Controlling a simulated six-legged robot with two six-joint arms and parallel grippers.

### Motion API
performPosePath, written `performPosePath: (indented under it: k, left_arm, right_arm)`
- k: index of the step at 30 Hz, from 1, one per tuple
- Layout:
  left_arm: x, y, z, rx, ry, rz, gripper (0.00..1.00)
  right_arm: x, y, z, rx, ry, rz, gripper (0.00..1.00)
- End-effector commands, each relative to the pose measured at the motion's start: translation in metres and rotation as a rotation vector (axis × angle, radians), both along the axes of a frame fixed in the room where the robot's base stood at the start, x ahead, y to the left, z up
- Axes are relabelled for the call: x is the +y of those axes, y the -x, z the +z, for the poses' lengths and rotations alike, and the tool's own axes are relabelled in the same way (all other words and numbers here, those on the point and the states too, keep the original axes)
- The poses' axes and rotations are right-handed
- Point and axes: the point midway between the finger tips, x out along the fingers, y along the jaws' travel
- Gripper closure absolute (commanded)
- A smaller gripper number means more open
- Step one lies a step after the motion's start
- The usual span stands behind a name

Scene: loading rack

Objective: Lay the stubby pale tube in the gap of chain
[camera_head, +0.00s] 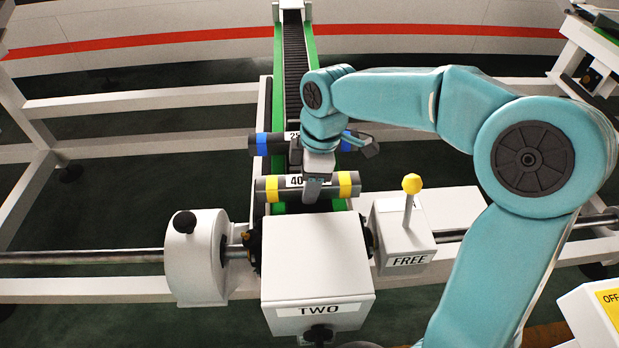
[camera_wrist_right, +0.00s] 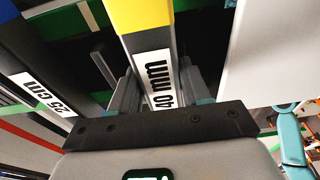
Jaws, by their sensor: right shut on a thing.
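My right gripper (camera_head: 314,192) comes down from above and is shut on a dark grey tube with yellow bands (camera_head: 265,189), labelled 40. In the right wrist view the tube (camera_wrist_right: 151,45) reads "40 mm" between the fingers (camera_wrist_right: 157,95). It lies crosswise over the near end of the chain line; whether it touches is unclear. A similar tube with blue bands (camera_head: 262,144), labelled 25, lies crosswise just behind; it reads "25 cm" in the wrist view. The black chain (camera_head: 294,55) runs away between green rails (camera_head: 278,70). I see no plainly pale tube. The chain's gap is not visible.
A white box marked TWO (camera_head: 317,255) stands right in front of the yellow-banded tube. A yellow-knobbed lever (camera_head: 411,185) rises from a white box marked FREE (camera_head: 402,240) to the right. White frame beams (camera_head: 150,101) cross behind.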

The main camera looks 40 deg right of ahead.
Motion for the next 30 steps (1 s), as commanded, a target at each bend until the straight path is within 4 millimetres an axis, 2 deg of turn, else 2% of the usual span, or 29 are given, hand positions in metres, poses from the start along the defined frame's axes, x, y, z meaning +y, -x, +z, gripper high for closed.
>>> performPosePath:
  k: [4, 30]
  left_arm:
    - [0.0, 0.0, -0.0059, 0.0, 0.0, 0.0, 0.57]
    - [0.0, 0.0, -0.0083, 0.0, 0.0, 0.0, 0.57]
  right_arm:
    - [0.0, -0.0002, -0.0074, -0.001, 0.001, 0.0, 0.87]
    - [0.0001, -0.0002, -0.0112, -0.001, 0.001, 0.0, 0.87]
